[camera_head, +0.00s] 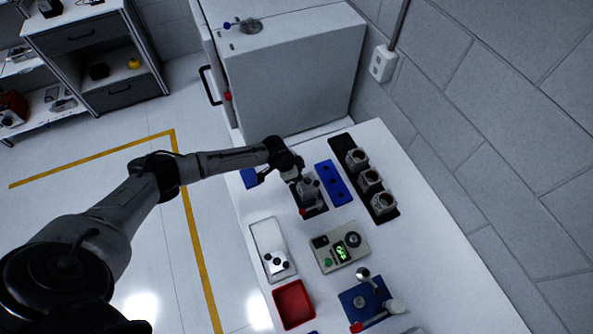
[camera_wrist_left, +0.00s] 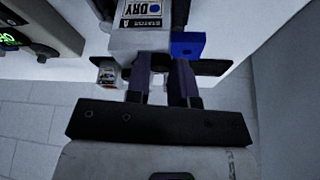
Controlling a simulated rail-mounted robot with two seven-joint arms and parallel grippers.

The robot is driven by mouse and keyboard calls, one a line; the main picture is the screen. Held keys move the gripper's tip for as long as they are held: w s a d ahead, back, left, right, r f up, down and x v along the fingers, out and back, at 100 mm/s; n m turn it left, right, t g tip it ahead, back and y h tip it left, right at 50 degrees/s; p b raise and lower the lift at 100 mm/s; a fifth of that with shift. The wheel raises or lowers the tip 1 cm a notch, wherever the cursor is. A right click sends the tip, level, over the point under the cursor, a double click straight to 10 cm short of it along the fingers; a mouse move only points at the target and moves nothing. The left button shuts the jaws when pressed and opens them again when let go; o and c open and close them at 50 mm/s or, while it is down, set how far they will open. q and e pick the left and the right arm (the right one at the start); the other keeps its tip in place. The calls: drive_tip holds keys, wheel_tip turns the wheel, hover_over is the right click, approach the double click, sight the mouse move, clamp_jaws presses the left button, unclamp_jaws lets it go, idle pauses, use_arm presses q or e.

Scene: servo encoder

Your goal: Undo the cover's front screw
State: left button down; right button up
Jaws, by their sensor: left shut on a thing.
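A grey upright unit (camera_head: 310,186) stands on a small dark base (camera_head: 319,211) on the white table. In the left wrist view its face (camera_wrist_left: 140,38) carries a label with an "A", the word "DRY" and a blue dot. My left gripper (camera_head: 299,184) is at this unit. In the left wrist view the dark fingers (camera_wrist_left: 161,68) are closed to a narrow gap right at the labelled unit's lower edge, on a small part of it. The gripped part, the cover's front screw included, cannot be made out. My right gripper is not in view.
A blue block with holes (camera_head: 333,183) and a black rack (camera_head: 347,147) with three grey cylindrical parts stand right of the unit. Nearer are a meter box (camera_head: 328,258), a pale tray (camera_head: 266,236), a red tray (camera_head: 281,295) and a blue fixture (camera_head: 352,300). A white cabinet (camera_head: 290,80) stands behind.

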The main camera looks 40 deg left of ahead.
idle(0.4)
use_arm(q)
drive_tip(key=c, duration=1)
unclamp_jaws()
drive_tip(key=shift+o, duration=0.2)
drive_tip(key=b+v, duration=0.1)
drive_tip(key=v, duration=1.2)
drive_tip(key=shift+s+r, duration=0.15)
drive_tip(key=shift+r, duration=0.15)
drive_tip(key=shift+a, duration=0.1)
